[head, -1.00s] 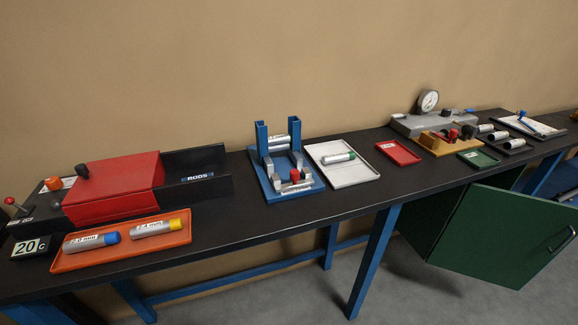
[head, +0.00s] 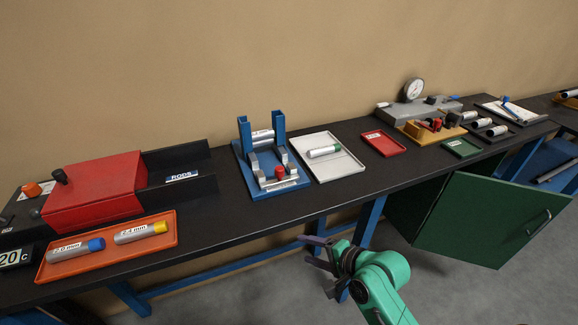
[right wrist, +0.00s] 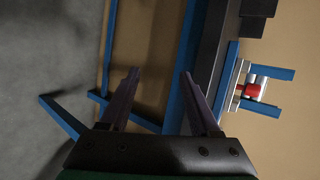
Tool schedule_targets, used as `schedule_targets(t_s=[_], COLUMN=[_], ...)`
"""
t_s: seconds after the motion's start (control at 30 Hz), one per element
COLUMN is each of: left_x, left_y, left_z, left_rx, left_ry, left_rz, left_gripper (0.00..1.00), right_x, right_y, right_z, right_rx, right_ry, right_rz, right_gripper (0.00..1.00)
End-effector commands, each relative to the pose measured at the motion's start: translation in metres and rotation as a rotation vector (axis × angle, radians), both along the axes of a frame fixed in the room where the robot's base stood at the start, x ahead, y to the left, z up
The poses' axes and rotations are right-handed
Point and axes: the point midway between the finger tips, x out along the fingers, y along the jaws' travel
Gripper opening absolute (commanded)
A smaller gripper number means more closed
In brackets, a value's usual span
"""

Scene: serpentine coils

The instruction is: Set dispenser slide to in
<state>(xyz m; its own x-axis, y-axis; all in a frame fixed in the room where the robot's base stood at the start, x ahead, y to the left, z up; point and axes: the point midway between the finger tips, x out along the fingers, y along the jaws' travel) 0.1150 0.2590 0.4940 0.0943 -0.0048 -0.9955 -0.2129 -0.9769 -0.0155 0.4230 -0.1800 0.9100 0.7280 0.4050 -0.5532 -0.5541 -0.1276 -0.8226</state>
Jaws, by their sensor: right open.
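The blue dispenser (head: 244,172) stands on the black bench, with two upright blue posts at the back and grey metal parts between them. A red knob (head: 280,172) sits at its front, on what looks like the slide. A labelled rod lies across between the posts. The dispenser and its red knob (right wrist: 250,90) also show at the right of the right wrist view. My right gripper (head: 312,254) is open and empty, in front of the bench and below its top, apart from the dispenser. It shows in the right wrist view (right wrist: 160,85). My left gripper is out of view.
A white tray (head: 341,168) with a green-capped tube lies right of the dispenser. An orange tray (head: 112,263) with two tubes and a red box (head: 95,192) lie left. A green cabinet door (head: 480,222) hangs open below the bench at right.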

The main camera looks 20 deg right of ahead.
Motion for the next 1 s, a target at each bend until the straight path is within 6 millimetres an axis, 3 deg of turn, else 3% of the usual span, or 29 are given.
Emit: schedule_targets(t_s=[0.03,0.27,0.4,0.5,0.73,1.0], left_x=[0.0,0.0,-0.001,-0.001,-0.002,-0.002], left_y=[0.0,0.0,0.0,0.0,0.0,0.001], left_z=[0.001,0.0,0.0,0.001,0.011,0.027], left_rx=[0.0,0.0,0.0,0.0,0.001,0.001], left_ry=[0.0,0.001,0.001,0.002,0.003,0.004], left_rz=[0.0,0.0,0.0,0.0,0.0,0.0], left_gripper=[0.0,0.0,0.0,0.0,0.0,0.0], right_x=[0.006,0.036,0.053,0.06,0.083,0.15], right_y=[0.002,-0.005,-0.02,-0.03,-0.026,0.002], right_z=[0.015,0.058,0.09,0.105,0.114,0.114], right_rx=[0.109,0.71,1.148,1.38,1.462,1.456], right_ry=[-0.003,0.039,0.094,0.132,0.146,0.147], right_rz=[-0.052,-0.318,-0.452,-0.505,-0.518,-0.516], right_gripper=[0.63,0.63,0.63,0.63,0.63,0.63])
